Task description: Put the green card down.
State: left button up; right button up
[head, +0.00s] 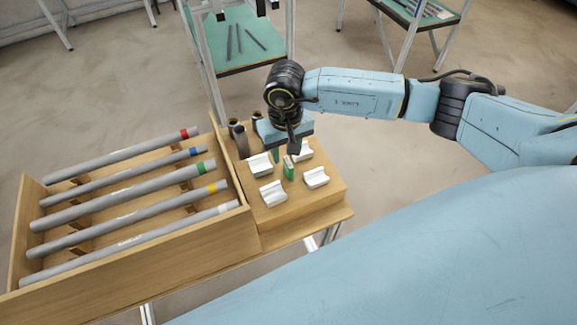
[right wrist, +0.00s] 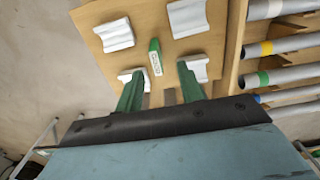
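The green card (head: 289,168) is a small green piece with a white label, on the wooden board (head: 322,200) among the white notched blocks. It also shows in the right wrist view (right wrist: 155,57), just beyond the fingertips and between their lines. My right gripper (head: 285,154) is over the board, pointing down. Its two green fingers are spread apart in the right wrist view (right wrist: 160,70), with nothing held between them. The card appears apart from both fingers. My left gripper is not in view.
White blocks (head: 272,194) surround the card on several sides. Dark cylinders (head: 241,141) stand at the board's back left. A wooden crate (head: 247,222) to the left holds several grey tubes with coloured bands. A green-topped table (head: 265,60) stands behind.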

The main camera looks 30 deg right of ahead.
aim_at(289, 162)
jog(key=shift+w+d+f+p, duration=0.1)
jog(key=shift+f+p, duration=0.1)
jog(key=shift+f, duration=1.1)
jog(key=shift+s+d+f+p, duration=0.15)
jog(key=shift+f+p, duration=0.1)
jog(key=shift+f, duration=1)
jog(key=shift+w+d+f+p, duration=0.1)
jog(key=shift+w+f+p, duration=0.1)
jog(key=shift+f, duration=1.1)
grip_shut()
